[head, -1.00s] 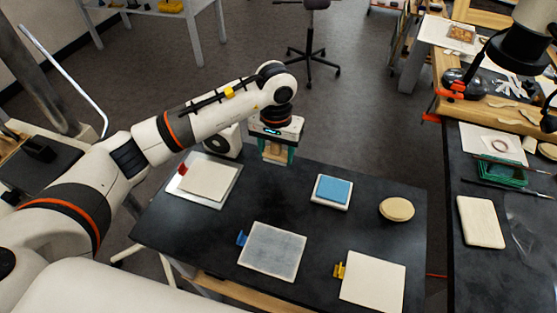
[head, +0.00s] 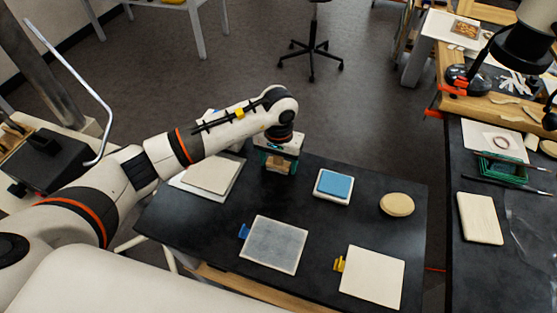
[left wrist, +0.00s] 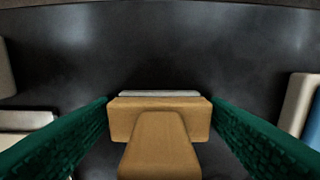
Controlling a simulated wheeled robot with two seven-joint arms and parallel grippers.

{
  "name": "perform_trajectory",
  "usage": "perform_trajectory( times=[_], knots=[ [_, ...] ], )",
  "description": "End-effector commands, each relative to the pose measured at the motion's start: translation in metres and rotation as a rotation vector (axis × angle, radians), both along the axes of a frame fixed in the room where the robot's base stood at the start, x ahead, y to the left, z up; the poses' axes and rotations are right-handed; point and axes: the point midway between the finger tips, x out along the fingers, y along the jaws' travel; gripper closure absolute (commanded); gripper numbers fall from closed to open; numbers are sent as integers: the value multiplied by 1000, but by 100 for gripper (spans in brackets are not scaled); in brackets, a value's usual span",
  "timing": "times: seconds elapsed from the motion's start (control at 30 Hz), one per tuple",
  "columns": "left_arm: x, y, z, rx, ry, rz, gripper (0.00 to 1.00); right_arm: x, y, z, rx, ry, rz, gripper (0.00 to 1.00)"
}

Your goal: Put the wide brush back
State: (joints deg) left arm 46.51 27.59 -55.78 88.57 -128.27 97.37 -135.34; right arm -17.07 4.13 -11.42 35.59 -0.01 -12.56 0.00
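The wide brush (head: 278,164) has a wooden handle and block. It is between the green fingers of my left gripper (head: 279,167), over the back middle of the dark table. In the left wrist view the brush (left wrist: 160,120) spans the gap, with both fingers (left wrist: 160,140) against the ends of its block and a pale bristle strip at the far edge. I cannot tell whether the bristles touch the table. My right gripper is not in view.
The dark table (head: 215,225) holds a pale panel (head: 208,177) at left, a blue pad (head: 334,184), a round tan piece (head: 397,204), a grey panel with blue clip (head: 273,245) and a cream panel with yellow clip (head: 373,277). Bare tabletop lies between them.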

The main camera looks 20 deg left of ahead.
Motion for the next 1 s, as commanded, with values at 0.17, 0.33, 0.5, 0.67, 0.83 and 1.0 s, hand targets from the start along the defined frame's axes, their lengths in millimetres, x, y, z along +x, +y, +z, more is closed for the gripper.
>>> perform_trajectory(
  times=[0.17,0.33,0.5,0.67,0.83,1.0],
  knots=[
    [0,0,0,0,0,0,22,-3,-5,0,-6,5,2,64],
    [0,0,2,0,1,0,22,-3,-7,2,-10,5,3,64],
    [2,0,15,0,-6,0,22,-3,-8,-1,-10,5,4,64],
    [2,0,47,1,-7,-1,22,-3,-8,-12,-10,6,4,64],
    [1,0,84,1,-6,0,22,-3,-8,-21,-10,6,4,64],
    [1,0,111,1,-3,1,22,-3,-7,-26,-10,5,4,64]
  ],
)
